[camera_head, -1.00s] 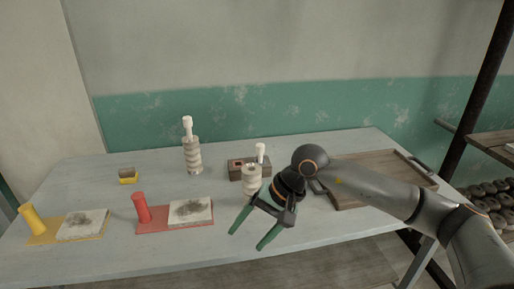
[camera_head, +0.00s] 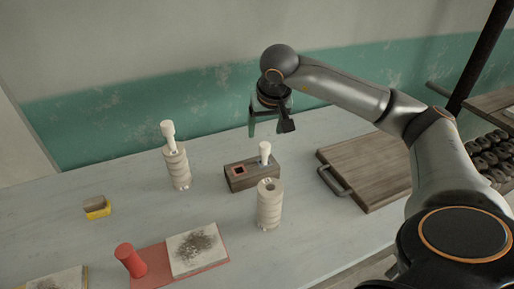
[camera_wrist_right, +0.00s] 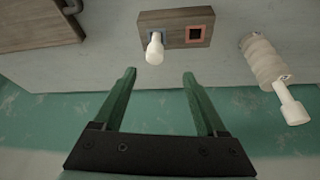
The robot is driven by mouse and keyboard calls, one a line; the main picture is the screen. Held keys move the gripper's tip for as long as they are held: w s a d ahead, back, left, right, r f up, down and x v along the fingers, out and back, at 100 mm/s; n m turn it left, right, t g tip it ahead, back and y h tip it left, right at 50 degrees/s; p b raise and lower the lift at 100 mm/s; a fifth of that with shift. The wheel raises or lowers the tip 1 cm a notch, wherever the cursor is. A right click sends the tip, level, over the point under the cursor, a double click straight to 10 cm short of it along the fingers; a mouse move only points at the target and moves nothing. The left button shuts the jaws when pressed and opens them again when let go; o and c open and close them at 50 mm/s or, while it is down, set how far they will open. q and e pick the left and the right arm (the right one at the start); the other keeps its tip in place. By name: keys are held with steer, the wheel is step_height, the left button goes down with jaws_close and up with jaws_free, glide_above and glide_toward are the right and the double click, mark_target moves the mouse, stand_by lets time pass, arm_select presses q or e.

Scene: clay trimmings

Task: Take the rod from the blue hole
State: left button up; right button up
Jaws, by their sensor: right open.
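A dark wooden block (camera_head: 241,182) stands on the table with two square holes. The hole with the red rim (camera_head: 238,169) is empty. A white rod (camera_head: 265,150) stands upright in the other hole. In the right wrist view the rod (camera_wrist_right: 155,48) stands in the hole with the blue rim (camera_wrist_right: 149,35), beside the red hole (camera_wrist_right: 195,34). My right gripper (camera_head: 266,133) is open and empty, above and behind the block; its green fingers (camera_wrist_right: 160,82) also show in the wrist view, apart from the rod. My left gripper is not in view.
A ribbed cream stand (camera_head: 269,208) with an empty top is in front of the block. Another stand (camera_head: 178,168) at left holds a white rod (camera_head: 168,134). A wooden tray (camera_head: 365,170) lies at right. A red stamp (camera_head: 129,260), a tile (camera_head: 197,250) and a yellow sponge (camera_head: 97,209) are at left.

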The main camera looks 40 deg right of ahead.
mark_target(265, 146)
steer(key=x, duration=0.5)
steer(key=shift+s+d+f, duration=0.1)
steer(key=shift+s+f, duration=0.05)
steer(key=shift+f, duration=0.25)
steer(key=shift+d+x, duration=0.15)
steer(key=shift+x, duration=1.3)
steer(key=shift+d+x, duration=0.2)
steer(key=shift+x, duration=1.3)
steer(key=shift+r, duration=0.1)
jaws_close()
